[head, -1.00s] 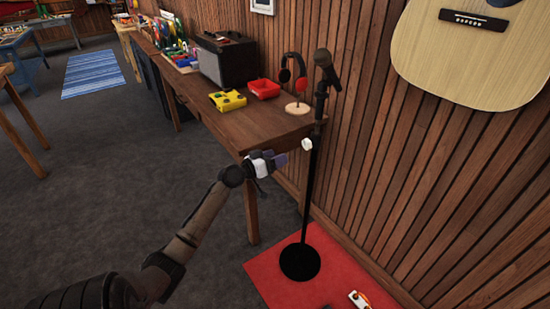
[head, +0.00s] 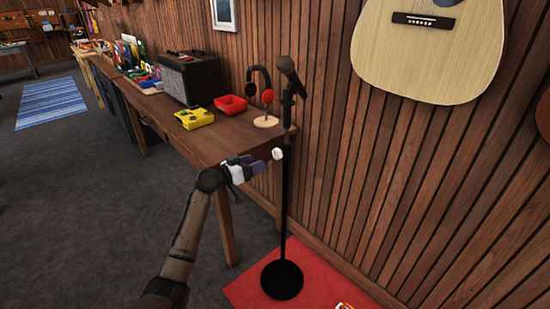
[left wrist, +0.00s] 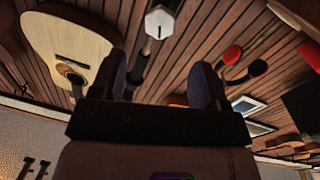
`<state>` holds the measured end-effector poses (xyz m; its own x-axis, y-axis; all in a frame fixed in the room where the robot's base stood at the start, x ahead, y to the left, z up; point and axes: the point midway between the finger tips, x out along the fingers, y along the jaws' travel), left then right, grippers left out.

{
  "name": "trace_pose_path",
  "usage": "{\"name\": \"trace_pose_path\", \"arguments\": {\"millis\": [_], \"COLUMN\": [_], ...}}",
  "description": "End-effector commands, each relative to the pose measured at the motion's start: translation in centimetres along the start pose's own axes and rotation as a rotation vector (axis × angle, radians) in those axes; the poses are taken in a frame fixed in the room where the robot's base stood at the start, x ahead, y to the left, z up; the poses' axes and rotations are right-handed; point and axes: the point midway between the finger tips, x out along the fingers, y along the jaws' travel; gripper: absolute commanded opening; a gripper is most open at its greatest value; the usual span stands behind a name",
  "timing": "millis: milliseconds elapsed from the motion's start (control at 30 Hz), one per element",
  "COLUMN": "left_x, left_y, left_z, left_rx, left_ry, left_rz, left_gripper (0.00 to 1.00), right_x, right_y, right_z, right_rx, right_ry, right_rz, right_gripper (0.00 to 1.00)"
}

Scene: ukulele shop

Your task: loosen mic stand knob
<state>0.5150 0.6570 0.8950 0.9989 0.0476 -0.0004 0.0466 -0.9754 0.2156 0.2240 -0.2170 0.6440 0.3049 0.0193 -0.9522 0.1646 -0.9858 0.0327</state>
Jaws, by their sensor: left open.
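The mic stand (head: 284,205) stands upright on a round black base, with a microphone (head: 288,74) clipped at its top. A white knob (head: 277,153) sticks out from the stand's pole at about table height. In the left wrist view the knob (left wrist: 159,22) is a pale hexagonal shape ahead of the fingers, slightly left of the middle. My left gripper (head: 256,161) is just left of the knob in the head view. Its two fingers (left wrist: 160,82) are spread and empty, and the knob appears beyond their tips, not between them. My right gripper is out of view.
A wooden table (head: 228,146) stands left of the stand, holding a headphone stand (head: 266,122), a red tray (head: 231,104), a yellow box (head: 194,118) and an amplifier (head: 190,79). A guitar (head: 428,45) hangs on the slatted wall. A red mat (head: 320,290) lies under the stand.

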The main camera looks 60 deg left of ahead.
Motion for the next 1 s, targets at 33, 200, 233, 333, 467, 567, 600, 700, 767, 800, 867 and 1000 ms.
{"name": "trace_pose_path", "arguments": {"millis": [33, 200, 233, 333, 467, 567, 600, 700, 767, 800, 867, 1000], "left_x": [1.1, 4.2, 4.7, 6.2, 7.7, 8.6, 8.8, 9.3, 9.5, 9.6, 9.6, 9.7], "left_y": [0.0, 0.0, 0.0, 0.0, 0.0, -0.1, -0.1, 0.0, 0.0, 0.0, 0.0, 0.0], "left_z": [0.1, 0.1, 0.1, 0.1, 0.1, 0.1, 0.1, 0.0, 0.0, 0.1, 0.1, 0.0], "left_rx": [-0.001, -0.001, -0.002, -0.003, -0.001, -0.002, -0.002, 0.000, 0.000, 0.000, 0.001, 0.001], "left_ry": [0.003, 0.002, 0.002, 0.001, 0.001, 0.002, 0.001, 0.001, 0.000, 0.000, -0.001, -0.001], "left_rz": [0.000, 0.000, 0.001, 0.000, 0.000, -0.001, -0.001, -0.001, -0.001, -0.001, -0.001, -0.001], "left_gripper": [0.68, 0.68, 0.68, 0.68, 0.68, 0.68, 0.68, 0.68, 0.68, 0.68, 0.68, 0.68], "right_x": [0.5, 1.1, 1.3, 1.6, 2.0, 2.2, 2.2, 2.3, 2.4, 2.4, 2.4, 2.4], "right_y": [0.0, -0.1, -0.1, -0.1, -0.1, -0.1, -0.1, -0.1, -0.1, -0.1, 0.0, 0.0], "right_z": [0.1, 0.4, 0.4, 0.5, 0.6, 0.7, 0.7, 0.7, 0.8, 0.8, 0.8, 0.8], "right_rx": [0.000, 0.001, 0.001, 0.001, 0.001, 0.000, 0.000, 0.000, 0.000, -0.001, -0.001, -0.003], "right_ry": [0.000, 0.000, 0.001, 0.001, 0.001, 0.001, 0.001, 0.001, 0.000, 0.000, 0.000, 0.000], "right_rz": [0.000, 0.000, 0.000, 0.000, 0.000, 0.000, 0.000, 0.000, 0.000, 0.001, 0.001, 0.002], "right_gripper": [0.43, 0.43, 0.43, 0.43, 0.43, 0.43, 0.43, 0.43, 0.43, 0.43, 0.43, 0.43]}}
